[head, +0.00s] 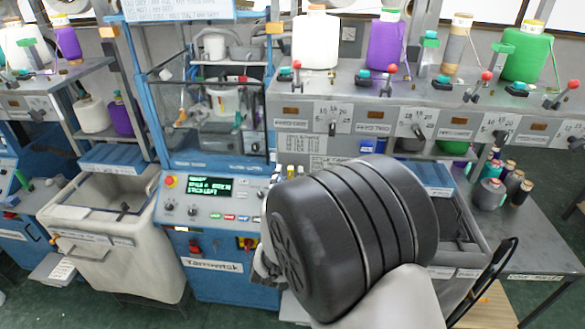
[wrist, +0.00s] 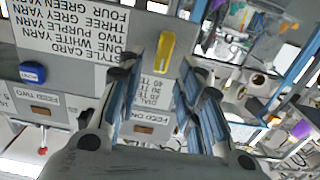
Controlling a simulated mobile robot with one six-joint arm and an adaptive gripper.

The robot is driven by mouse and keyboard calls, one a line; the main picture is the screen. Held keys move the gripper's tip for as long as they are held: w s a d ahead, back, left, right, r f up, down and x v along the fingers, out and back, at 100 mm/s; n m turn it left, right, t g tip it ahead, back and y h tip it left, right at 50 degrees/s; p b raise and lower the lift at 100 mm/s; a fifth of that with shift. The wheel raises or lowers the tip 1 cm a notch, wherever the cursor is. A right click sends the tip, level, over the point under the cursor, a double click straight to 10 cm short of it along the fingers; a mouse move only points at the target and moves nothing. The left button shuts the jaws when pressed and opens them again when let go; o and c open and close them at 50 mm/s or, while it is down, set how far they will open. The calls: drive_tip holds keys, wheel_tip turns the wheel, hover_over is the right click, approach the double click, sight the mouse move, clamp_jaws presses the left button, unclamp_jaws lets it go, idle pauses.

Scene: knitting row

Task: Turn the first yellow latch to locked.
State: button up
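A yellow latch (wrist: 164,52) sits on a grey panel in the wrist view, which shows the panel's lettering upside down. The latch is elongated and stands nearly upright in that picture, tilted a little. My gripper (wrist: 165,84) is open and empty, with its fingers spread on both sides of the picture's middle. The latch shows beyond the gap between the fingers; I cannot tell how far off it is, and no contact shows. In the head view my dark arm link covers most of my gripper, and I cannot pick out this latch there.
A style card (wrist: 78,38) and a dial card (wrist: 155,93) are on the panel beside the latch. A blue part (wrist: 32,72) sits farther left. In the head view, a shelf (head: 345,93) carries yarn cones and red-knobbed levers, above a control panel with a green display (head: 211,187).

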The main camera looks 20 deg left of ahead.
sight(291, 171)
drive_tip(key=shift+x, duration=1.4)
drive_tip(key=shift+c, duration=0.3)
clamp_jaws()
